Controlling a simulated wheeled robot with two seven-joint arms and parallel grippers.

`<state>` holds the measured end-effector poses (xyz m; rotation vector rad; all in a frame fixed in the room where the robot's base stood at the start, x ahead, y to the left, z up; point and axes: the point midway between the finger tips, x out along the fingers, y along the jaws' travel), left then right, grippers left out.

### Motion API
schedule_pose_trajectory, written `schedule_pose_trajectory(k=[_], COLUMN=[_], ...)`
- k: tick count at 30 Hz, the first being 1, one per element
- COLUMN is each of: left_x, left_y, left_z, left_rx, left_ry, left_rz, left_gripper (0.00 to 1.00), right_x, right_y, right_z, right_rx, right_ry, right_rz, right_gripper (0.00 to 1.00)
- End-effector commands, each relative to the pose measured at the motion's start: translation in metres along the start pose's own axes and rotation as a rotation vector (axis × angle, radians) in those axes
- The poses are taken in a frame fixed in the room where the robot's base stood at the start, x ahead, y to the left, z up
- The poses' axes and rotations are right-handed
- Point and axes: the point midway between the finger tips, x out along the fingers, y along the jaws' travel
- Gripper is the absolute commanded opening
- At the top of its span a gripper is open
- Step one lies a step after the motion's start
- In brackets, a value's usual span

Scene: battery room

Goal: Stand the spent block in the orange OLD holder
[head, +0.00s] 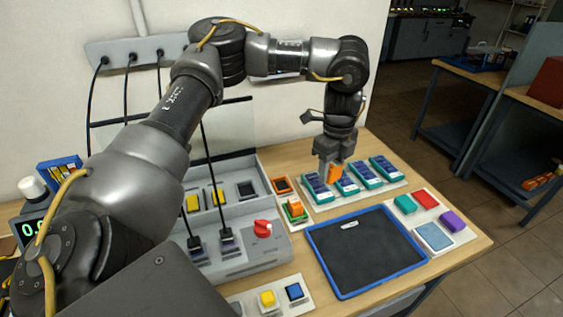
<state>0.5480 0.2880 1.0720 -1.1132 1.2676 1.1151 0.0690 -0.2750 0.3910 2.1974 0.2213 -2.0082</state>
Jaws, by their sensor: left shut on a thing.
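My left gripper (334,163) is over the back right of the bench, pointing down. It is shut on an orange block (335,174), held among the teal and blue battery packs; whether it touches anything below is hard to tell. A holder with an orange rim (282,185) and a dark, empty-looking inside lies to the left of the gripper. In front of it, a green-rimmed holder (293,218) has another orange block (296,208) in it. No label saying which block is spent is readable. My right gripper is not in view.
Several teal and blue packs (366,175) sit in a row around the gripper. A blue-rimmed dark tray (365,250) fills the front middle. A grey console (235,262) with a red knob (262,228) and upright cables stands left. Coloured blocks (425,199) lie on a right-hand panel.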

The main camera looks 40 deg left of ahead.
Motion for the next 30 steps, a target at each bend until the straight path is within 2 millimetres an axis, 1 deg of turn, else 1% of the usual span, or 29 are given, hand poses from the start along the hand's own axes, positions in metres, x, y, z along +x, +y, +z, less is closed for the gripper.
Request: schedule_pose_trajectory(k=[1,5,9,14,18,21,24,27,30], left_x=[0.005,0.020,0.036,0.056,0.072,0.081,0.089,0.095,0.098], left_y=[-0.003,-0.010,-0.014,-0.014,-0.010,-0.006,-0.002,0.002,0.004], left_z=[0.011,0.036,0.065,0.101,0.132,0.151,0.167,0.178,0.184], left_rx=[0.099,0.395,0.713,1.073,1.373,1.560,1.710,1.818,1.883], left_ry=[0.001,0.001,0.001,0.002,0.001,0.000,0.000,-0.001,-0.001], left_rz=[0.002,0.002,0.002,0.002,0.001,0.002,0.002,0.000,0.000], left_gripper=[0.15,0.15,0.15,0.15,0.15,0.15,0.15,0.15,0.15], right_x=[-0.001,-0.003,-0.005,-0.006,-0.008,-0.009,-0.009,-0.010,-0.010], right_y=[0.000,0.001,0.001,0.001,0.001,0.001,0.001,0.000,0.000], right_z=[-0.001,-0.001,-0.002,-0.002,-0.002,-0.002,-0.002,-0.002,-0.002], right_rx=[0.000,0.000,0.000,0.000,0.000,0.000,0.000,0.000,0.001], right_ry=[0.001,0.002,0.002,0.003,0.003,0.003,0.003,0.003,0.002], right_rz=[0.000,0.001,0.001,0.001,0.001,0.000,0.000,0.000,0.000], right_gripper=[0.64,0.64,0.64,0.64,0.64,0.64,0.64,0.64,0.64])
